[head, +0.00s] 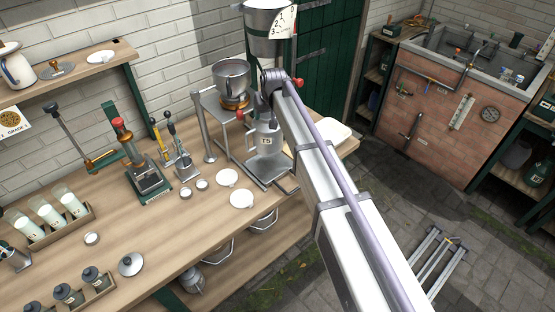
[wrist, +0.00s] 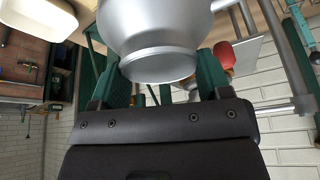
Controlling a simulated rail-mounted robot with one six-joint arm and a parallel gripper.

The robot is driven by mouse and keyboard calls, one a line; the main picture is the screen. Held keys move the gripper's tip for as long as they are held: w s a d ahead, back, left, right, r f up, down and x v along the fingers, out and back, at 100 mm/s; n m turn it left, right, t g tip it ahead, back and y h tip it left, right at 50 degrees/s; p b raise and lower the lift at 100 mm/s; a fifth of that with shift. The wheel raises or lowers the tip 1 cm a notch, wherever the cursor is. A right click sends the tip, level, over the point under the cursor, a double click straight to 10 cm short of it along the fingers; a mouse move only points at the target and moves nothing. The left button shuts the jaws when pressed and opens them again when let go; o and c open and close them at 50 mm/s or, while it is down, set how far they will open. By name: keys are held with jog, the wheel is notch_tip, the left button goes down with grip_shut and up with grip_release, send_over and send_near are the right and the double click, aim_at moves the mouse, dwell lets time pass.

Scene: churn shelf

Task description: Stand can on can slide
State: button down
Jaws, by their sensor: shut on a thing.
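A grey metal can (head: 264,141) with a dark-lettered label is upright at the right part of the wooden bench in the head view. It is directly over a flat metal slide (head: 262,181) with a raised frame; I cannot tell whether its base touches. In the wrist view, my gripper (wrist: 162,66) has green fingers on both sides of a rounded silver can (wrist: 155,25) and is shut on it. In the head view my arm comes from the lower right and its end hides the fingers and part of the can's top.
A steel pot (head: 231,78) stands on a raised stand to the left. White discs (head: 241,199) lie in front. A pale tray (head: 327,131) lies to the right, and a lever press (head: 147,178) stands farther left.

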aim_at(272, 132)
notch_tip(272, 132, down, 10)
jog(key=b, duration=1)
jog(key=shift+f, duration=0.2)
jog(key=shift+r, duration=0.3)
jog(key=shift+f, duration=0.25)
jog(key=shift+c, duration=0.3)
grip_release()
jog(key=shift+r, duration=0.1)
jog(key=p+v, duration=1.2)
jog(key=shift+r, duration=0.3)
jog(key=shift+f, duration=0.15)
